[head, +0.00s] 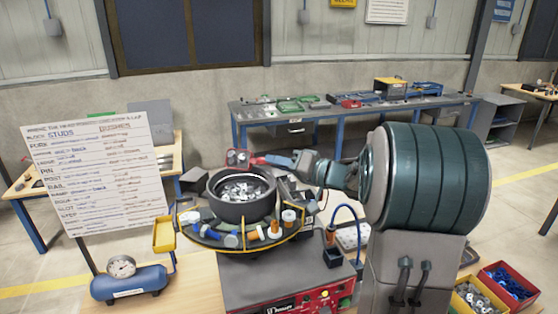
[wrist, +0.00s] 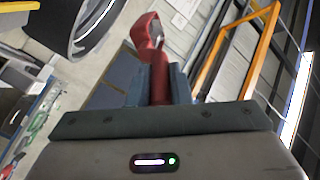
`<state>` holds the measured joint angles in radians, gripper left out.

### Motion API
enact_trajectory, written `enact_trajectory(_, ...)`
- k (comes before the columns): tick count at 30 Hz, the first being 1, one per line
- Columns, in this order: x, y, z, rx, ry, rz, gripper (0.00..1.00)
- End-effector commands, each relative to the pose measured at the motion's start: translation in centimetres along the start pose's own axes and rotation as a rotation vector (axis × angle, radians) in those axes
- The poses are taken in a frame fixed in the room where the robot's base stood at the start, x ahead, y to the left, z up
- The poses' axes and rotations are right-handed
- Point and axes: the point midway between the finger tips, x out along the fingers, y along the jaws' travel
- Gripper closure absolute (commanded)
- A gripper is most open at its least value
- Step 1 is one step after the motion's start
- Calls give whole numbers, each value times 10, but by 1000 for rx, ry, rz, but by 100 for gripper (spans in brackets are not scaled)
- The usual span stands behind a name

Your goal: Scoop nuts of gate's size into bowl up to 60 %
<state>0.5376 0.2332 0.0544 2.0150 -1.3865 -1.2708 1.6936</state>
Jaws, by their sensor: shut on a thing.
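The dark feeder bowl (head: 213,204) stands on its machine in the middle of the head view, with grey metal pieces (head: 243,188) lying inside. Its rim also shows at the upper left of the wrist view (wrist: 60,38). My gripper (head: 288,161) is shut on the handle of a red scoop (head: 239,157), beyond the bowl's far rim. In the wrist view my gripper (wrist: 158,88) holds the red scoop (wrist: 152,33) pointing away. I cannot tell whether the scoop carries anything. I cannot make out the gate.
Coloured parts (head: 254,236) ring the feeder bowl. A handwritten board (head: 95,172) stands at left, above a blue air tank with a gauge (head: 121,266). A small yellow tray (head: 163,235) hangs beside the feeder. A blue workbench (head: 350,109) stands behind.

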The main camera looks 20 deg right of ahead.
Motion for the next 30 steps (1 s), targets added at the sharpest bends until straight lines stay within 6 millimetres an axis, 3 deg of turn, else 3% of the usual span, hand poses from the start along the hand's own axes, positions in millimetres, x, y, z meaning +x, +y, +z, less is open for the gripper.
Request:
enact_trajectory(1,0,6,8,-49,12,-9,100)
enact_trajectory(20,-2,6,16,-256,59,-49,100)
enact_trajectory(30,-1,-5,1,-180,41,-35,100)
